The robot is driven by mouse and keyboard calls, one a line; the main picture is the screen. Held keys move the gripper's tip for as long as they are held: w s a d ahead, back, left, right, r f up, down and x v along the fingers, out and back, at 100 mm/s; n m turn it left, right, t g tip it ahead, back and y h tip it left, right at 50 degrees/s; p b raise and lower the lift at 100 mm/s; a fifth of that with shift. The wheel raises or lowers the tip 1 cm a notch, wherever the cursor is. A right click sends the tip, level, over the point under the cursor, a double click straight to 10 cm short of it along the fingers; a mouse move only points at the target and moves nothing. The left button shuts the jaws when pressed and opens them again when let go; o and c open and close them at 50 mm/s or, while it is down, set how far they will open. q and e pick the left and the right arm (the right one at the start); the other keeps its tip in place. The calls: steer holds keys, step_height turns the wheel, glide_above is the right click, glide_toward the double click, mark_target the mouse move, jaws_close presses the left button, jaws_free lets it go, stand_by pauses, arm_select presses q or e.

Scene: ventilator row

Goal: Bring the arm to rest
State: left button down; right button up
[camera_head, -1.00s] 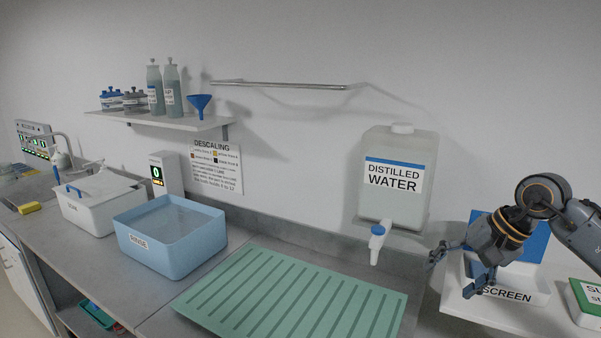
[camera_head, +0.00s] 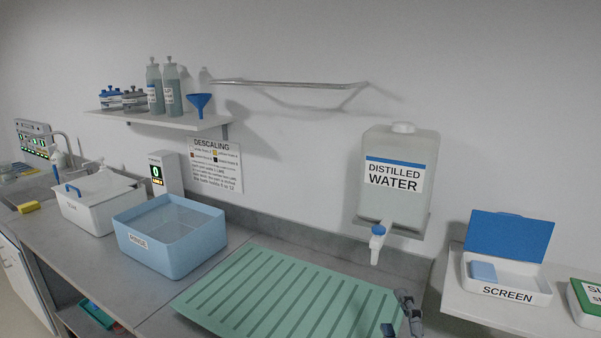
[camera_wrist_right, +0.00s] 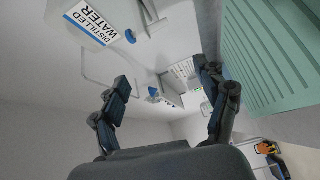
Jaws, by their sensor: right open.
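My right gripper (camera_head: 401,315) shows only in part at the bottom of the head view, over the right front corner of the green ribbed drying mat (camera_head: 283,298). In the right wrist view the right gripper (camera_wrist_right: 165,95) has its two fingers spread wide apart with nothing between them. The distilled water tank (camera_head: 396,205) and the mat (camera_wrist_right: 262,48) lie beyond the fingers in that view, apart from them. My left gripper is in neither view.
A blue rinse basin (camera_head: 170,255) and a white lidded tub (camera_head: 92,208) stand on the counter at left. The tank's tap (camera_head: 377,238) juts out above the mat's back right. An open screen box (camera_head: 506,276) sits on the right shelf. A rail (camera_head: 290,84) is on the wall.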

steer(key=s+d+f+m+g+h, duration=0.35)
steer(key=s+f+m+g, duration=0.45)
steer(key=s+f+m, duration=0.5)
steer(key=s+f+m+g+y, duration=0.2)
steer(key=s+f+g, duration=0.55)
steer(key=s, duration=0.65)
step_height(320, 180, down, 29)
steer(key=s, duration=0.2)
steer(key=s+d+f+g, duration=0.1)
steer(key=s+d+f, duration=0.1)
steer(key=s+f, duration=1.4)
steer(key=shift+s+g+b, duration=0.3)
steer(key=shift+s+g, duration=0.05)
steer(key=shift+s, duration=0.1)
steer(key=shift+d, duration=0.1)
